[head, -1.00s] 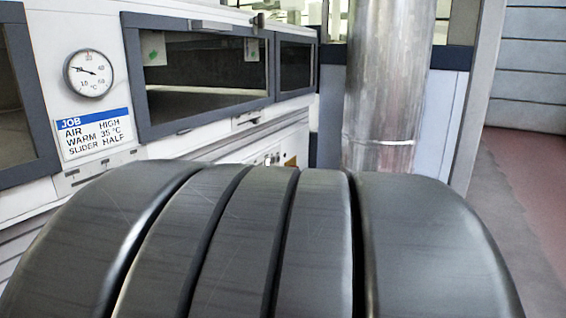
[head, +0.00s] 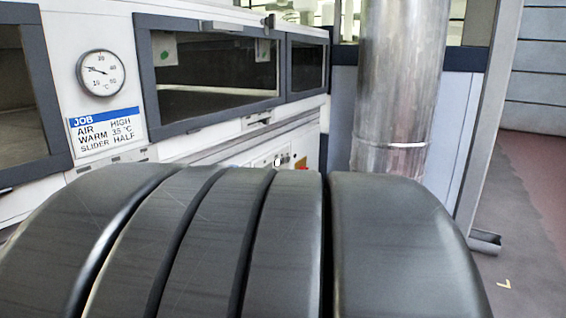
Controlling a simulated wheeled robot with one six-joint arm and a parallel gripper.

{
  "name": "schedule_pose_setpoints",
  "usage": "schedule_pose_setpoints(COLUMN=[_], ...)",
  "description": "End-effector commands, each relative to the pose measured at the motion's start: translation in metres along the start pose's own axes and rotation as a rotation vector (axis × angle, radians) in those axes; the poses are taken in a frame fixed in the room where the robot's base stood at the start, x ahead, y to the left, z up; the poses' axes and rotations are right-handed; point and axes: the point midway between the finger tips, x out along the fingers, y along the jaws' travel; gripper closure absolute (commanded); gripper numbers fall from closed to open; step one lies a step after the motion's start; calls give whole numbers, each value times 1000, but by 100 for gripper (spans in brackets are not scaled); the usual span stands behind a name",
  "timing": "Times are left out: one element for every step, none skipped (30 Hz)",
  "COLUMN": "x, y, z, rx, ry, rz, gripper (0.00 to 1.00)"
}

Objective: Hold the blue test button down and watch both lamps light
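The blue test button and the two lamps cannot be made out. A small control panel (head: 262,162) on the white machine shows far off, just above the dark ribbed shape in front of me, with a few tiny round parts and a small red-orange patch (head: 301,163) at its right. Its lower part is hidden by that ribbed shape, which seems to be part of my own body. My gripper is not in view.
The white tunnel machine (head: 235,126) with dark windows runs along the left. It carries a dial gauge (head: 101,73) and a job card (head: 106,131). A metal duct (head: 400,90) stands behind. A grey post (head: 487,130) stands at right, with open floor (head: 535,230) beyond.

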Motion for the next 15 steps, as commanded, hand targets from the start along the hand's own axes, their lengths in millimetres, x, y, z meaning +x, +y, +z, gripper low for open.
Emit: schedule_pose_setpoints(x=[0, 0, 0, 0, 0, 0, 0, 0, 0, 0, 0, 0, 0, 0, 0], y=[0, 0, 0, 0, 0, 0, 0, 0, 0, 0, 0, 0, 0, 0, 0], z=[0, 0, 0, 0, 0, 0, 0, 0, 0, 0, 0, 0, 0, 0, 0], rx=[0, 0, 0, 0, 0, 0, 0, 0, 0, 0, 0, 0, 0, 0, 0], ry=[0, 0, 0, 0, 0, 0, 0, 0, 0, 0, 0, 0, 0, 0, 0], rz=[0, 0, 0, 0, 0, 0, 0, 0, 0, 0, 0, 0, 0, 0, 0], gripper=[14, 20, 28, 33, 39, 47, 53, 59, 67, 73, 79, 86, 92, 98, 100])
